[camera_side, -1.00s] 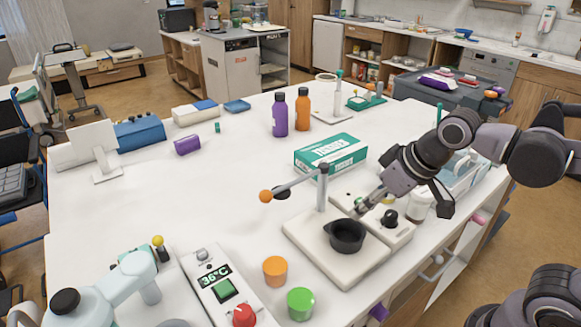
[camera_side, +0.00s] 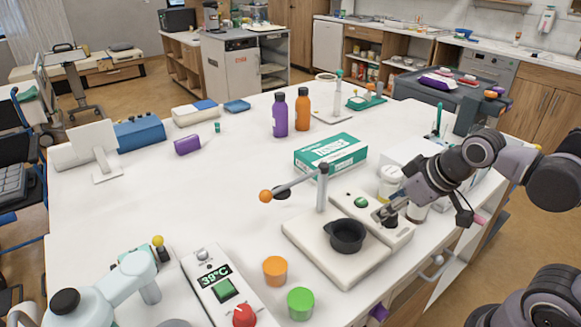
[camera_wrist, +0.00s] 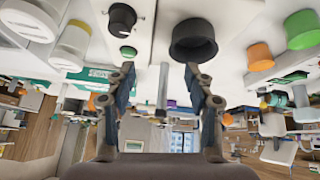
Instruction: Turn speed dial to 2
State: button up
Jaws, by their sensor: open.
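The speed dial (camera_wrist: 122,18) is a black knob with small pale marks around it, on a white control panel (camera_side: 404,236) beside the black cup. In the side view my gripper (camera_side: 389,212) is at the dial and partly hides it. In the wrist view my gripper (camera_wrist: 158,72) has its fingers wide apart with nothing between them. The dial shows beyond the tip of the left finger, not between the fingers. A green button (camera_wrist: 128,51) sits on the same panel. The mark the dial points to is too small to read.
A black cup (camera_side: 346,235) stands on the white base, with a post and orange-tipped arm (camera_side: 265,196) behind. White-lidded jars (camera_side: 390,180) stand close behind my gripper. A tissue box (camera_side: 330,155) lies behind. Orange (camera_side: 275,270) and green (camera_side: 300,303) cups stand at front left.

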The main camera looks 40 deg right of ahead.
jog(key=d+r+n+g, duration=0.1)
jog(key=d+n+g, duration=0.1)
jog(key=n, duration=0.3)
notch_tip(320, 180, up, 3)
jog(key=n+g, duration=0.5)
jog(key=n, duration=0.9)
send_over(390, 218)
jog(key=d, duration=0.2)
jog(key=shift+w+a+f, duration=0.1)
jog(key=shift+f, duration=1.75)
jog(key=shift+w+a+f, duration=0.1)
jog(key=shift+w+f, duration=0.05)
jog(key=shift+f, duration=1.65)
jog(key=shift+w+a+f, duration=0.1)
jog(key=shift+f, duration=1.75)
grip_shut()
